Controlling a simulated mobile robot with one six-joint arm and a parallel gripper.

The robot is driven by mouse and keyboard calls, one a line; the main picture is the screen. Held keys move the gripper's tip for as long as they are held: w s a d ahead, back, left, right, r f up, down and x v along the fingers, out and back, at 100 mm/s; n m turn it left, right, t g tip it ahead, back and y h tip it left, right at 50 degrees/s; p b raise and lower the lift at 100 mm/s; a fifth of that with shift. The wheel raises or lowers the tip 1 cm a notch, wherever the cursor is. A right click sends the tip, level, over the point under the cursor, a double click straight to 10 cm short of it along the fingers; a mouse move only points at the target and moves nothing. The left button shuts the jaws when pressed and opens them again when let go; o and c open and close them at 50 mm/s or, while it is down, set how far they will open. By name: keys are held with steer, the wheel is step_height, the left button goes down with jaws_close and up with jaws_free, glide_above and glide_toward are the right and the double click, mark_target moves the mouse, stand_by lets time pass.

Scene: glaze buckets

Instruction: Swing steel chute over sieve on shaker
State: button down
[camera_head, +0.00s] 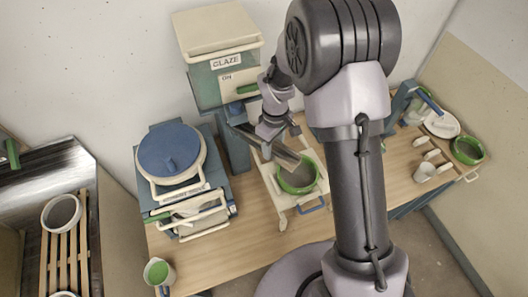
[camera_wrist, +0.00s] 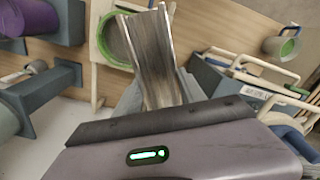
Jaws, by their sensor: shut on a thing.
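The steel chute (camera_head: 286,157) is a grey open trough below the GLAZE box. It also shows in the wrist view (camera_wrist: 152,50), running away from my gripper. My gripper (camera_head: 266,143) is shut on the chute, with grey finger parts showing beside it in the wrist view (camera_wrist: 155,95). The sieve (camera_head: 298,180) is round with a green rim and sits on the cream shaker frame (camera_head: 274,189). In the wrist view the sieve (camera_wrist: 106,40) is partly covered by the chute's far end. That end overlaps the rim in both views; its height above it is unclear.
The teal GLAZE box (camera_head: 222,85) stands behind the chute. A blue-lidded bucket (camera_head: 171,151) in a cream frame is to the left. A jug (camera_head: 158,272) stands at the bench's front left. A green-rimmed bowl (camera_head: 468,150) and a mug (camera_head: 424,172) are at right.

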steer(key=w+d+n, duration=0.3)
steer(key=w+n, duration=0.2)
steer(key=w, duration=0.1)
steer(key=shift+d+p, duration=0.25)
steer(key=shift+p, duration=0.15)
steer(key=c, duration=0.7)
jaws_free()
steer(key=shift+w, duration=0.1)
steer(key=shift+r, duration=0.1)
step_height(320, 180, up, 17)
steer(key=shift+r, duration=0.1)
